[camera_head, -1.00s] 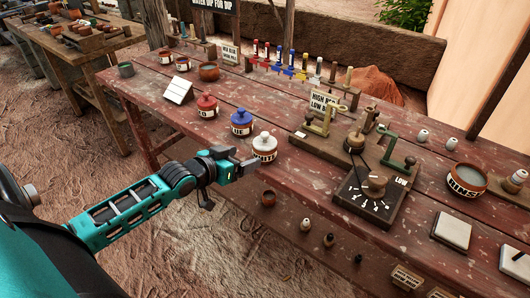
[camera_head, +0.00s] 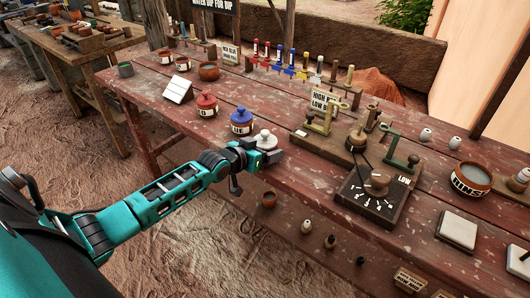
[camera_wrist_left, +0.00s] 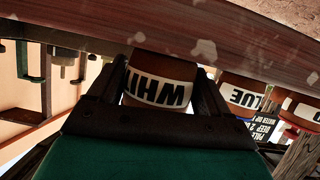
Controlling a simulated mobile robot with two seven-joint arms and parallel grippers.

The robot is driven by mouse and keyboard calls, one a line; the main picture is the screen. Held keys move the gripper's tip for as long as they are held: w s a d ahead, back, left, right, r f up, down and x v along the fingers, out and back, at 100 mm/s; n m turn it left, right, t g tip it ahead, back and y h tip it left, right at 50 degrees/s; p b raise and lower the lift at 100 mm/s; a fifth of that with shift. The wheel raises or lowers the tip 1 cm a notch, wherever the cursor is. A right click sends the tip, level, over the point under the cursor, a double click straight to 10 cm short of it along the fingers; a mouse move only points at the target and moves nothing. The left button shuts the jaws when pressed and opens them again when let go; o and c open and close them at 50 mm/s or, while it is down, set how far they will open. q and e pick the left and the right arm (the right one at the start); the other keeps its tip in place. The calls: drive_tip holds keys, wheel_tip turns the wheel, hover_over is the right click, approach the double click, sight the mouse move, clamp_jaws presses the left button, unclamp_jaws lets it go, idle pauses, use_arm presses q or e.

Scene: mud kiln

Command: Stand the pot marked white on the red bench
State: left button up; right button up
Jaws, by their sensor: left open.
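The pot marked white (camera_head: 264,139) stands on the red bench (camera_head: 300,185) near its front edge, with its white lid showing above my gripper. My left gripper (camera_head: 265,156) is at the pot from the front, open, with a finger on either side of it. In the left wrist view, which is upside down, the pot's label (camera_wrist_left: 158,88) sits between the two fingers (camera_wrist_left: 162,72). I cannot tell whether either finger touches it. The lower part of the pot is hidden by the gripper in the head view. My right gripper is out of view.
The blue pot (camera_head: 242,122) stands close to the left of the white one, with the red pot (camera_head: 206,104) beyond. A dark board with a dial (camera_head: 370,197) lies to the right.

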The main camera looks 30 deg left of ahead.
use_arm(q)
drive_tip(key=shift+r, duration=0.1)
drive_tip(key=c, duration=1)
